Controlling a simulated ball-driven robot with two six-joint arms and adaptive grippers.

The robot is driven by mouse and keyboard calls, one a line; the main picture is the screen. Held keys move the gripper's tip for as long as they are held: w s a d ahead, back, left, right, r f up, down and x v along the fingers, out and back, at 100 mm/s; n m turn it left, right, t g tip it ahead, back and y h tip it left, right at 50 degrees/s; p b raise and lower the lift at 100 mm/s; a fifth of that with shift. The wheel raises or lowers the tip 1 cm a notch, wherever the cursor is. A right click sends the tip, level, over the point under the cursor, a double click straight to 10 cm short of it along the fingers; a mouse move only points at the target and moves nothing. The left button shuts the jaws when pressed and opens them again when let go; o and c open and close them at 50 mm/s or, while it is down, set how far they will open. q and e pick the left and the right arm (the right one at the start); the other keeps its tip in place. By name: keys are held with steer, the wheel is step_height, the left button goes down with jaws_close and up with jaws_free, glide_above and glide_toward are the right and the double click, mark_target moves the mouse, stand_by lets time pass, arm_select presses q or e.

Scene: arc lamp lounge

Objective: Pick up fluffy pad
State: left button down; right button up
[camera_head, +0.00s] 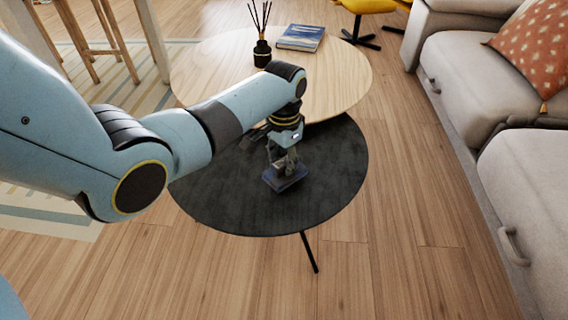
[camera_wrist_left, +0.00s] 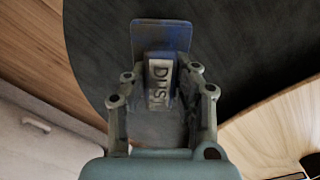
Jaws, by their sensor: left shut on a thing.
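The fluffy pad (camera_head: 286,182) is a small dark blue block over the black round table (camera_head: 230,205). In the left wrist view the pad (camera_wrist_left: 161,36) shows a blue flat part and a pale grip with the letters "DUS" on it. My left gripper (camera_head: 285,164) points down from above with its fingers shut on the grip of the pad. In the wrist view its fingers (camera_wrist_left: 161,90) stand on both sides of the grip. I cannot tell whether the pad touches the tabletop. My right gripper is not in view.
A pale wooden round table (camera_head: 345,75) stands behind, overlapping the black one, with a black reed diffuser (camera_head: 262,53) and a blue book (camera_head: 301,37) on it. A grey sofa (camera_head: 470,75) lines the right side. The black tabletop around the pad is clear.

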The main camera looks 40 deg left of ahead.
arm_select(q)
steer(key=w+d+r+p, duration=0.3)
steer(key=d+r, duration=0.5)
steer(key=d, duration=0.3)
steer(key=shift+w, duration=0.25)
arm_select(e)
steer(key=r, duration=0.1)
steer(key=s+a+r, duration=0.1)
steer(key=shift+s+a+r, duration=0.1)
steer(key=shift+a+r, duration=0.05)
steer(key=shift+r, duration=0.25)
arm_select(q)
steer(key=shift+d, duration=0.1)
